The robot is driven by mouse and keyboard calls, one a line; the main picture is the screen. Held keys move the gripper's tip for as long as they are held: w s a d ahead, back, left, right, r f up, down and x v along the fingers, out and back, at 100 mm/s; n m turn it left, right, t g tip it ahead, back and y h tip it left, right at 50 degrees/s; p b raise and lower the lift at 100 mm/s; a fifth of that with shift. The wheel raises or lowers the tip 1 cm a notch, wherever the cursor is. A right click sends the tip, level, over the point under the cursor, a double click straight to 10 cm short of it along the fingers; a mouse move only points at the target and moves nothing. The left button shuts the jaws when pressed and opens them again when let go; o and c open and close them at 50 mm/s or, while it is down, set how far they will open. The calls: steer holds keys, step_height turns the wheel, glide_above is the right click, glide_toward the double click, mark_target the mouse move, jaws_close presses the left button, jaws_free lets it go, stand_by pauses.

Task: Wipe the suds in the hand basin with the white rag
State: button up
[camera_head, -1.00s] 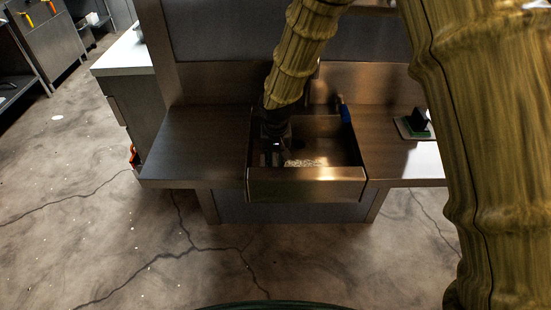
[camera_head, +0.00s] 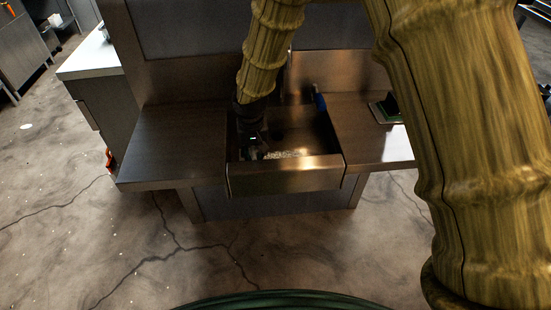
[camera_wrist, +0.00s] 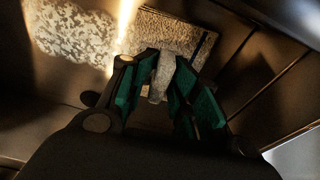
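The hand basin (camera_head: 285,177) is a metal sink set in the counter. My gripper (camera_head: 252,148) reaches down into its left part. In the wrist view, my gripper (camera_wrist: 160,75) has its green-padded fingers closed on a raised fold of the white rag (camera_wrist: 155,30). The rest of the rag spreads flat beyond the fingertips, seemingly against the basin floor. The suds (camera_wrist: 72,35) are a speckled white patch to the left of the rag, separated by a bright strip of light. In the head view, the suds (camera_head: 285,154) lie right of my gripper. The rag is hard to make out there.
A dark round drain hole (camera_wrist: 90,98) shows beside my fingers. The basin walls stand close around my gripper. A blue object (camera_head: 320,102) is at the basin's back right. A dark and green item on a tray (camera_head: 379,113) sits on the right counter. The left counter (camera_head: 175,140) is clear.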

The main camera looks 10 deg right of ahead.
steer(key=shift+r+p, duration=0.3)
steer(key=shift+p, duration=0.25)
stand_by(0.6)
jaws_close()
steer(key=shift+d, duration=0.1)
steer(key=shift+d+p, duration=0.55)
steer(key=shift+d, duration=1.95)
steer(key=shift+d+p, duration=0.65)
steer(key=shift+d, duration=1.85)
steer(key=shift+d, duration=0.1)
